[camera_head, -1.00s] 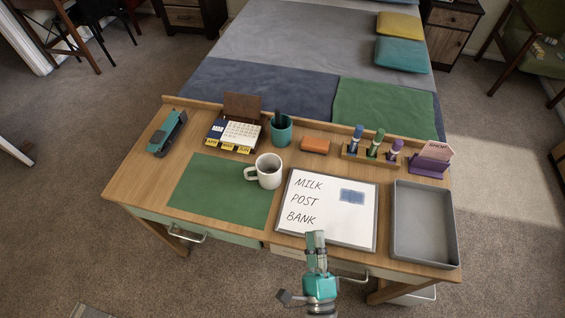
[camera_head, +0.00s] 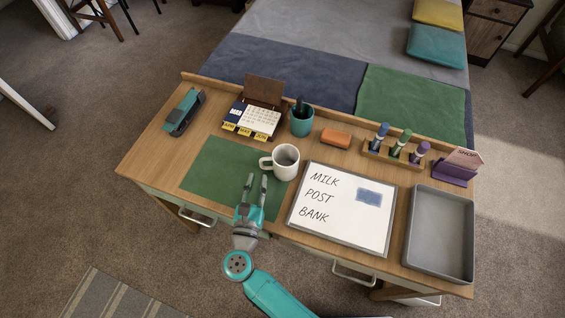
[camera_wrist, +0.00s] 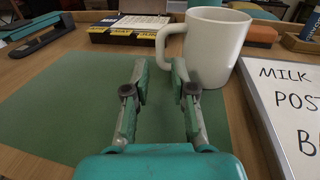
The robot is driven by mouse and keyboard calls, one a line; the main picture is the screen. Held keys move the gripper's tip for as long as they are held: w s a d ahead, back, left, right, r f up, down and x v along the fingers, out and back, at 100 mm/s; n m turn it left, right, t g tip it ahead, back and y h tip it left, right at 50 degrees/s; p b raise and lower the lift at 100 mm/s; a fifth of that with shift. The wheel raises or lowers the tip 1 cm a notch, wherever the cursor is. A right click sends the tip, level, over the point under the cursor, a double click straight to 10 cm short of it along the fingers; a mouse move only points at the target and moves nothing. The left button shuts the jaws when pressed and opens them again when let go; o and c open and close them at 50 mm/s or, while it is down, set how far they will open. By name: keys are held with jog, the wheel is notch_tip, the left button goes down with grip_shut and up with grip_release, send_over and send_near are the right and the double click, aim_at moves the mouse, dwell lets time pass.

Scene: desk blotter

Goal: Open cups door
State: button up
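No door marked for cups shows in either view. The desk (camera_head: 165,150) has a left drawer with a metal handle (camera_head: 197,218) and a right drawer with a metal handle (camera_head: 352,273) along its front; both drawers look shut. A white mug (camera_head: 286,160) stands at the right edge of the green blotter (camera_head: 215,170). My gripper (camera_head: 256,180) is over the blotter's front right part, in front of the mug. In the wrist view my gripper (camera_wrist: 160,72) is open and empty, its fingers pointing toward the handle of the mug (camera_wrist: 217,50).
A whiteboard (camera_head: 320,225) lies right of the blotter, with a grey tray (camera_head: 440,230) beyond it. A stapler (camera_head: 185,112), calendar (camera_head: 255,118), teal pen cup (camera_head: 302,120), orange block (camera_head: 336,138) and marker rack (camera_head: 392,155) line the back.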

aim_at(261, 165)
jog(key=shift+w+d, duration=0.2)
jog(key=shift+w, duration=0.85)
jog(key=shift+w+d, duration=0.15)
jog(key=shift+w, duration=0.95)
jog(key=shift+w+d, duration=0.2)
jog(key=shift+w, duration=0.85)
grip_shut()
